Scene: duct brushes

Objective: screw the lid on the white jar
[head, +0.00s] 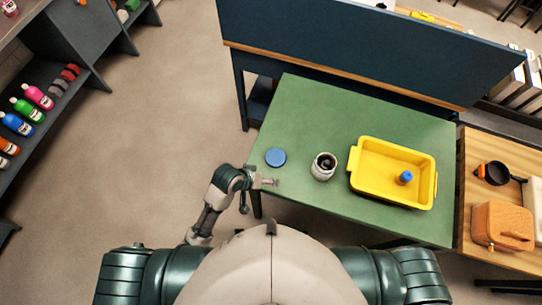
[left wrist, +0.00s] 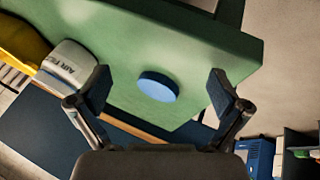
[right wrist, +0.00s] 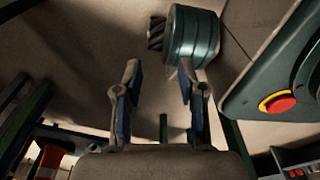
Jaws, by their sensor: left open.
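The blue round lid (head: 275,157) lies flat near the left end of the green table; it also shows in the left wrist view (left wrist: 158,86). The white jar (head: 323,166) stands upright to its right, its top uncovered, with something dark inside. In the left wrist view the jar (left wrist: 72,64) shows printed lettering. My left gripper (head: 270,182) is at the table's front-left edge, near the lid and not touching it. Its fingers are spread (left wrist: 159,90), with the lid seen between them. My right gripper (right wrist: 159,82) is empty with fingers apart, away from the table; the head view does not show it.
A yellow tray (head: 362,187) holding a small blue object (head: 405,177) sits right of the jar. A dark blue panel (head: 350,45) rises behind the green table (head: 300,105). A wooden table with an orange case (head: 502,226) adjoins at right. Table space behind the lid is clear.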

